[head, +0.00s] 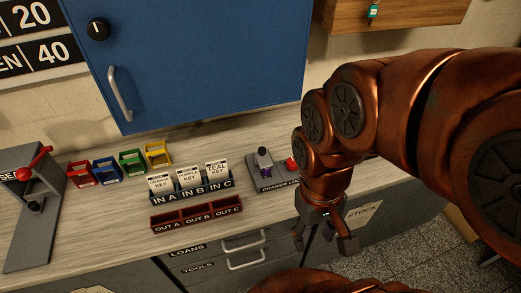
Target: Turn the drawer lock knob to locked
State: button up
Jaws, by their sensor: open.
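The drawer lock is a grey base (275,188) on the counter, its label partly hidden by my arm.
Labelled key holders (190,187) and a red out tray (196,218) stand left of the lock. Small coloured bins (132,162) and a red-levered device (35,205) are further left. A blue cabinet (200,60) hangs above. Drawers (215,262) are below the counter.

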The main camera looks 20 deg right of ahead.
aim_at(291, 164)
jog(key=u, duration=0.85)
jog(key=k, duration=0.65)
jog(key=z, duration=0.85)
jog(key=i, duration=0.5)
jog(key=u, duration=0.4)
jog(key=k, duration=0.15)
jog(key=u, duration=0.35)
